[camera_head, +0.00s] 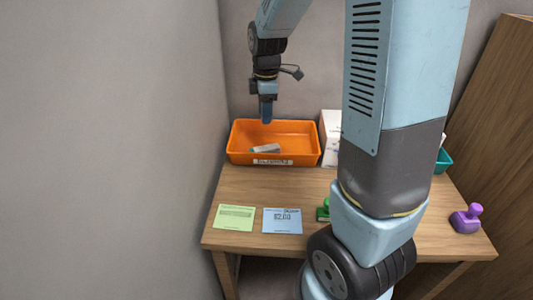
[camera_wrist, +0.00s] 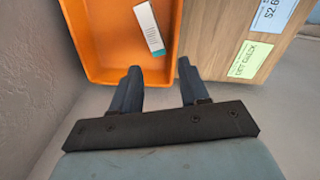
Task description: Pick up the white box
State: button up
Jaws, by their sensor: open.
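A small white box with a teal part (camera_head: 265,149) lies flat inside the orange tray (camera_head: 289,163). It also shows in the wrist view (camera_wrist: 148,27), beyond my fingertips. A larger white box (camera_head: 331,130) stands right of the tray in the head view, partly hidden by my arm. My gripper (camera_head: 266,114) is open and empty, pointing down and held above the tray area. In the wrist view the gripper (camera_wrist: 158,70) has its two fingers spread apart by the tray's rim, and the small white box is not between them.
A green card (camera_head: 233,217) and a blue price card (camera_head: 282,221) lie on the wooden counter (camera_head: 255,187). A green stamp (camera_head: 323,211), a purple stamp (camera_head: 466,219) and a teal container (camera_head: 443,160) are further right. A wall (camera_head: 150,130) borders the left side.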

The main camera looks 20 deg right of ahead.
aim_at(264, 148)
jog(key=shift+n+g, duration=0.3)
jog(key=shift+n, duration=0.6)
jog(key=f, duration=0.3)
jog(key=w+f, duration=0.1)
jog(key=f, duration=0.7)
jog(key=shift+w+f, duration=0.1)
jog(key=shift+w, duration=0.3)
jog(key=shift+w+d+f, duration=0.1)
jog(key=shift+w+f, duration=0.05)
jog(key=shift+f, duration=2.6)
jog(key=shift+c, duration=0.2)
jog(key=c, duration=0.8)
